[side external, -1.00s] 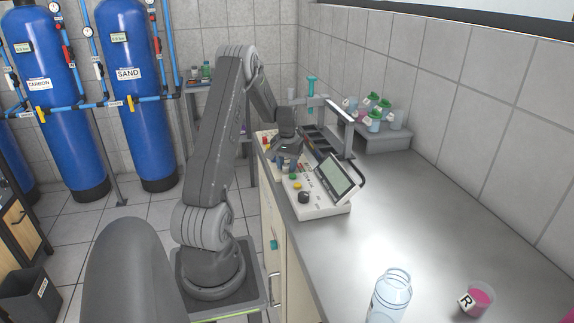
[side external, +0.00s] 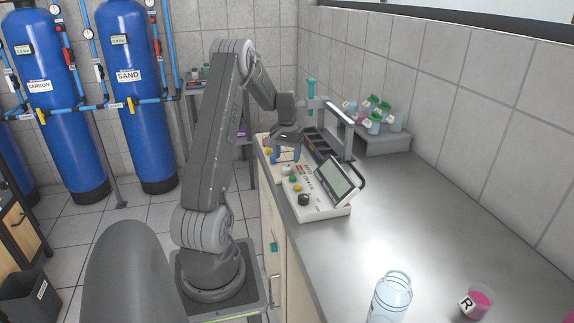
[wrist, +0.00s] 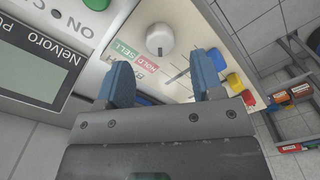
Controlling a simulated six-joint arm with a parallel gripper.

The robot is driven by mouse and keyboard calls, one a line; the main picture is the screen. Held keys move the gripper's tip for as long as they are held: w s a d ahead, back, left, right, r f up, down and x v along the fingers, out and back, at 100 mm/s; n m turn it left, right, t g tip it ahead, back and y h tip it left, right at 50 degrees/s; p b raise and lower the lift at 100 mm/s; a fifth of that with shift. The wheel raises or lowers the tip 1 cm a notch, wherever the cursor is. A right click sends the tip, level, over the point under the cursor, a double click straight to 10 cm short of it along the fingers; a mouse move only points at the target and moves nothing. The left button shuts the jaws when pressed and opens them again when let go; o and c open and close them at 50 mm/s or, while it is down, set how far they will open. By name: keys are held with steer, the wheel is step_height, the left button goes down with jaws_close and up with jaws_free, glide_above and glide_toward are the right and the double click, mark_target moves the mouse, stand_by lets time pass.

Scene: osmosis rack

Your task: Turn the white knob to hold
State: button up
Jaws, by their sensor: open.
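The white knob (wrist: 160,38) is round, with a short dark mark on its lower edge in the wrist view. In the side view my gripper (side external: 287,154) is over the control panel, and the white knob (side external: 287,170) shows just below and in front of the fingers. They look apart.
A device with a tilted screen (side external: 335,180), a black knob (side external: 304,200) and coloured buttons sits on the bench. Blue, red and yellow parts (wrist: 235,83) lie right of the fingers. A rack arm (side external: 338,112) stands behind.

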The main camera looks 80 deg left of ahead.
mark_target(288, 167)
step_height(288, 167, up, 9)
stand_by(0.3)
steer(key=w+d+r+m+t+y, duration=0.1)
steer(key=w+d+r+m, duration=0.15)
steer(key=d, duration=0.55)
steer(key=w+d+r+m+t, duration=0.1)
steer(key=d+r, duration=0.3)
steer(key=d, duration=0.5)
steer(key=w+d+r+m+y, duration=0.1)
steer(key=w+d+r+m, duration=0.15)
steer(key=d, duration=0.55)
steer(key=s+d+m+t+h, duration=0.1)
steer(key=s+d+m, duration=0.1)
steer(key=s+d, duration=0.4)
steer(key=s+d+m+t+h, duration=0.1)
steer(key=s+d, duration=0.5)
steer(key=d, duration=0.7)
steer(key=shift+d+f+m+t, duration=0.2)
steer(key=shift+f+m+t, duration=0.05)
steer(key=shift+m+t, duration=0.6)
